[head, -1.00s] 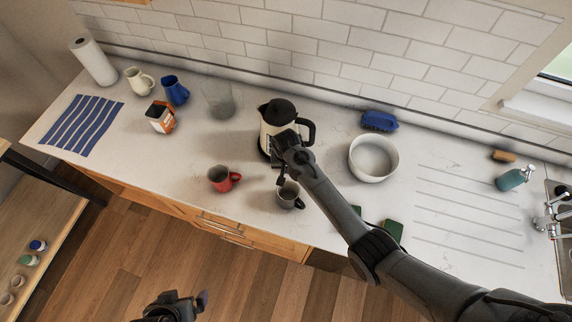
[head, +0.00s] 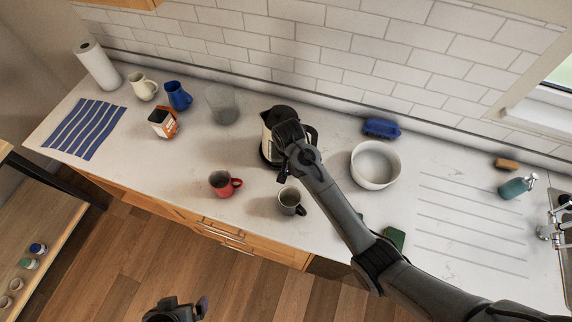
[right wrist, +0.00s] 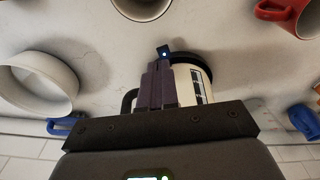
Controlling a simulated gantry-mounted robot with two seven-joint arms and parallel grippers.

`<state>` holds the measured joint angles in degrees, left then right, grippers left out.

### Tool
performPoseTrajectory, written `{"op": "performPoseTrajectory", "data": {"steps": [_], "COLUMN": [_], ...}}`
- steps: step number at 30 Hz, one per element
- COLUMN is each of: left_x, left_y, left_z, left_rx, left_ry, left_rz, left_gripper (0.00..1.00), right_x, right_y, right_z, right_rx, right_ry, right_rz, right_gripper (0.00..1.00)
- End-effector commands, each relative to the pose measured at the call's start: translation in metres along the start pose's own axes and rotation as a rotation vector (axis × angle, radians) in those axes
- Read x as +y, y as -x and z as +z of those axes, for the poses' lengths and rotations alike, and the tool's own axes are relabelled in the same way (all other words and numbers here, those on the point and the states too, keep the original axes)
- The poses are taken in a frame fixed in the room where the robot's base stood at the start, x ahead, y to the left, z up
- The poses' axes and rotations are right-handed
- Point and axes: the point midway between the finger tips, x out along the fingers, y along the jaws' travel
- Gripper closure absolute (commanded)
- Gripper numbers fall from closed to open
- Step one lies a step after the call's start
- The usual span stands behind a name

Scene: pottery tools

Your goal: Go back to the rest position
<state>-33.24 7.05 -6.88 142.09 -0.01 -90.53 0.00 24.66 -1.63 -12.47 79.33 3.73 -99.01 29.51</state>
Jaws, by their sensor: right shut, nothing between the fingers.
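My right gripper (head: 283,176) is in front of the white kettle (head: 267,135) with the black lid and handle, hiding part of it. Its fingers are together and empty in the right wrist view (right wrist: 160,82), with the kettle (right wrist: 197,85) behind them. Whether the gripper touches the kettle I cannot tell. My left gripper (head: 178,309) shows at the bottom edge of the head view, over the floor; its fingers are not clear.
A red mug (head: 221,184) and a dark grey mug (head: 289,201) stand near the counter's front edge.

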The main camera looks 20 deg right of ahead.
Motion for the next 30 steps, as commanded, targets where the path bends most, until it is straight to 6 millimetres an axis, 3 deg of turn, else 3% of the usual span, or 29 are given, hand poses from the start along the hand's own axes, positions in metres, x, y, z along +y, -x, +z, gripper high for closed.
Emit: {"op": "performPoseTrajectory", "data": {"steps": [7,11,16,20,24,30], "left_x": [-0.001,-0.001,-0.001,-0.001,0.000,0.000], "left_y": [0.003,0.011,0.027,0.041,0.054,0.067], "left_z": [-0.001,-0.003,-0.009,-0.014,-0.018,-0.022], "left_rx": [0.000,0.000,0.001,0.002,0.002,0.002], "left_ry": [-0.004,-0.003,0.000,0.004,0.008,0.009], "left_rz": [-0.003,-0.003,-0.001,0.003,0.007,0.007], "left_gripper": [0.00,0.00,0.00,0.00,0.00,0.00], "right_x": [0.004,0.017,0.051,0.082,0.112,0.142], "right_y": [0.000,-0.002,0.006,0.024,0.055,0.102], "right_z": [0.006,0.026,0.076,0.123,0.169,0.216], "right_rx": [0.003,0.013,0.047,0.086,0.130,0.182], "right_ry": [0.011,0.049,0.144,0.240,0.342,0.459], "right_rz": [-0.005,-0.018,-0.046,-0.062,-0.071,-0.075], "right_gripper": [1.00,1.00,1.00,1.00,1.00,1.00]}}
